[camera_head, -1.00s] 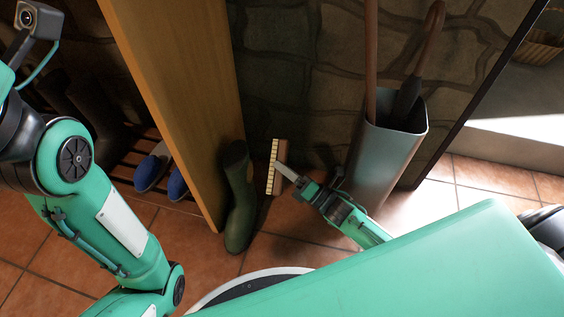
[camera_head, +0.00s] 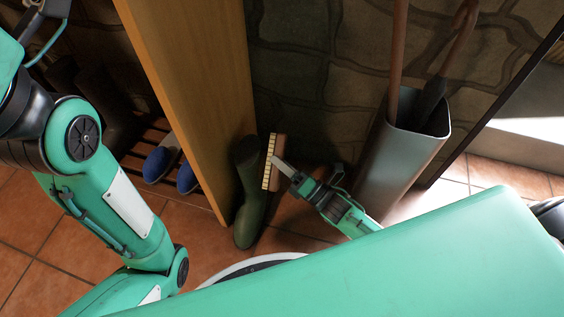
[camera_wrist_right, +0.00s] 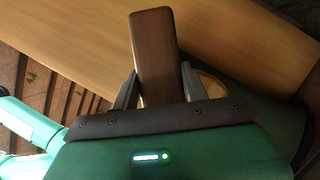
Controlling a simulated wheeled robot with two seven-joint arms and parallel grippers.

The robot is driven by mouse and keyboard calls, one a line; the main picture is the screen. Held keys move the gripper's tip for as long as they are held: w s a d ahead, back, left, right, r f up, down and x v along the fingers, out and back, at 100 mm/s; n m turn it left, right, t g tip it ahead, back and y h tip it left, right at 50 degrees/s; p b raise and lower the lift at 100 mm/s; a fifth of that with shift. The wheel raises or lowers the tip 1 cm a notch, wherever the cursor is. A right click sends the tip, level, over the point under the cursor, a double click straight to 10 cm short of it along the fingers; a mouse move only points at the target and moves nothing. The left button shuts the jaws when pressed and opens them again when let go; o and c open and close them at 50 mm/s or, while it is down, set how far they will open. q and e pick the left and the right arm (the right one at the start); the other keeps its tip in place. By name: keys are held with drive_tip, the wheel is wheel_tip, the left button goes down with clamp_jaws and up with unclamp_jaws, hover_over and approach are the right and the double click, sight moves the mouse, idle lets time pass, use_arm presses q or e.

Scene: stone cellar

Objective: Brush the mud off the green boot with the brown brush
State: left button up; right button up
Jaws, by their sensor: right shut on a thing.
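The green boot (camera_head: 250,212) stands upright on the tiles beside the wooden panel in the head view. My right gripper (camera_head: 279,166) is shut on the brown brush (camera_head: 280,150), whose pale bristles face left towards the boot's upper shaft. The bristles reach the boot's right edge in the picture; I cannot tell whether they touch. In the right wrist view, the brush's brown wooden body (camera_wrist_right: 155,55) sits between both fingers (camera_wrist_right: 158,90), its bristles hidden. I cannot make out mud on the boot.
A tall wooden panel (camera_head: 200,90) stands just left of the boot. Blue-and-grey slippers (camera_head: 160,160) lie on a slatted rack beyond it. A grey umbrella stand (camera_head: 400,165) is on the right, against the stone wall (camera_head: 300,70). Bare floor (camera_head: 205,235) lies in front.

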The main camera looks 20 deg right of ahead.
drive_tip(key=shift+w+a, duration=0.3)
drive_tip(key=shift+a, duration=0.25)
drive_tip(key=shift+w+a, duration=0.3)
drive_tip(key=shift+a, duration=0.2)
idle(0.4)
drive_tip(key=shift+f, duration=0.1)
